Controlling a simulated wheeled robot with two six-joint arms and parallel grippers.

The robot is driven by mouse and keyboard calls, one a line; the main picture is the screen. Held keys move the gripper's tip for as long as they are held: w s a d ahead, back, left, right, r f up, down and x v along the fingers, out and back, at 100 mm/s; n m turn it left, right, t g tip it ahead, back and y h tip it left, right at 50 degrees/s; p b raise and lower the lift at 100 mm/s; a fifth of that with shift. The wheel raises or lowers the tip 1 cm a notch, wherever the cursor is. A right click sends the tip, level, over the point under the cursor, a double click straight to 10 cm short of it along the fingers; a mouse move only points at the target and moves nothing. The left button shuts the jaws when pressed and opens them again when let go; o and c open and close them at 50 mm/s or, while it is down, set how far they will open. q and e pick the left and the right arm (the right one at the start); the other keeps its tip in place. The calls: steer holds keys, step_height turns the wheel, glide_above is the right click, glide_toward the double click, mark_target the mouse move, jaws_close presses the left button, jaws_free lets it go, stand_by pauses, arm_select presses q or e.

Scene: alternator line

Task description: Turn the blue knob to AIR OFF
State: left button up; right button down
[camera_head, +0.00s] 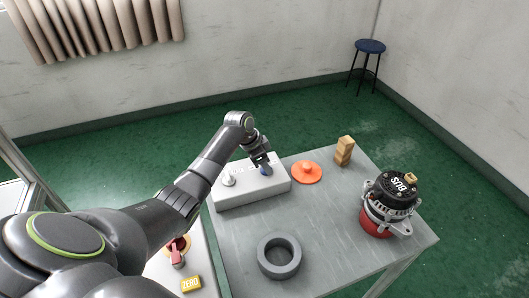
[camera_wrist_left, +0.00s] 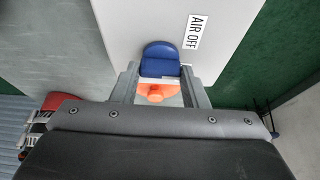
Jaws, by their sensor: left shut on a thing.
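The blue knob (camera_wrist_left: 160,58) is on a white box, seen in the left wrist view between the fingers of my left gripper (camera_wrist_left: 160,75). My left gripper is shut on the knob. The AIR OFF label (camera_wrist_left: 194,32) is on the box just right of the knob in that view. In the head view the white box (camera_head: 245,190) stands at the back left of the grey table, and my left gripper (camera_head: 264,168) reaches down to its right end. The knob (camera_head: 265,172) shows there only as a small blue patch. My right gripper is not in view.
An orange disc with a peg (camera_head: 306,173) lies right of the box. A wooden block (camera_head: 344,151) and an alternator (camera_head: 388,200) stand farther right. A grey ring (camera_head: 279,256) is at the front. A red-handled part (camera_head: 177,254) and a yellow ZERO block (camera_head: 191,284) are at the lower left.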

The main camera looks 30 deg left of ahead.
arm_select(q)
steer(key=n+p, duration=0.2)
steer(key=n+y+p, duration=0.1)
steer(key=p, duration=0.1)
steer(key=n+t+p, duration=0.1)
steer(key=n+p, duration=0.1)
steer(key=shift+d+r+n+y, duration=0.15)
steer(key=shift+r+n+y, duration=0.15)
steer(key=shift+y, duration=0.1)
steer(key=shift+f+n+y+p, duration=0.2)
steer(key=shift+n+y+p, duration=0.5)
steer(key=shift+n+p, duration=0.95)
steer(key=shift+n, duration=0.35)
steer(key=o, duration=1)
steer(key=shift+s, duration=0.1)
steer(key=shift+f, duration=0.1)
steer(key=shift+s+r, duration=0.15)
steer(key=shift+r, duration=0.45)
steer(key=v, duration=0.5)
steer(key=b+v, duration=0.1)
steer(key=v, duration=1)
steer(key=shift+s+d+b, duration=0.15)
steer(key=shift+s+b, duration=0.15)
